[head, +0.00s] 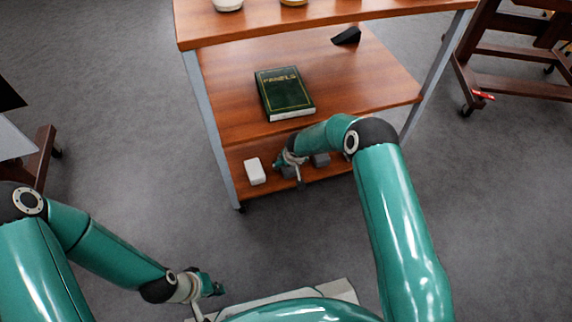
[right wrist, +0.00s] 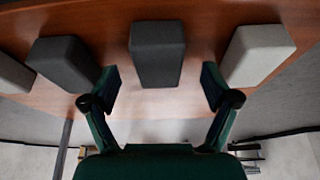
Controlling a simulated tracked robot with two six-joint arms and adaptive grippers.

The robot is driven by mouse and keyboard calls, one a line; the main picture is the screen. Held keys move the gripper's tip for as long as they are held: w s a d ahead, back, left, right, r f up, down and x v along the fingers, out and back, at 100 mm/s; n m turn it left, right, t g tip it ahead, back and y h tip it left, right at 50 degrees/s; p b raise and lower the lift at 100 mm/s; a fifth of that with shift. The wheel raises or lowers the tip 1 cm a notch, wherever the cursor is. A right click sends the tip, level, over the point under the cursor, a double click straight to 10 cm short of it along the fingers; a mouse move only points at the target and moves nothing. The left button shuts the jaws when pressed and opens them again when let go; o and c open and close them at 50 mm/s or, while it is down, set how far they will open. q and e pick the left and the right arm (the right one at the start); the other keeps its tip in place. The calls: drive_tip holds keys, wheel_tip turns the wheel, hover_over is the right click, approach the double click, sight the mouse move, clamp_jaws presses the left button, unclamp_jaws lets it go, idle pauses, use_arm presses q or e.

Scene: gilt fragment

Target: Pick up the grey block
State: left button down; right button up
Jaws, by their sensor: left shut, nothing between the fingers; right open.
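A dark grey block (right wrist: 157,53) stands on the lowest wooden shelf, in the middle of the right wrist view. My right gripper (right wrist: 159,88) is open, with one finger to each side of it and the block ahead between the fingertips; I see no contact. The same block shows partly behind that gripper (head: 290,164) in the head view (head: 289,173). A second dark grey block (right wrist: 65,62) stands beside it, also in the head view (head: 321,160). My left gripper (head: 212,288) is shut and empty, low at the left, away from the shelves.
A whitish block (right wrist: 258,55) stands close to the right finger in the wrist view, also in the head view (head: 255,171). The middle shelf (head: 235,66) above bears a green book (head: 284,92).

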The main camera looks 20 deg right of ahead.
drive_tip(key=x, duration=0.3)
drive_tip(key=shift+d+f+b, duration=0.15)
drive_tip(key=shift+d+b, duration=0.1)
drive_tip(key=shift+b, duration=0.15)
drive_tip(key=shift+a, duration=0.15)
drive_tip(key=c, duration=1)
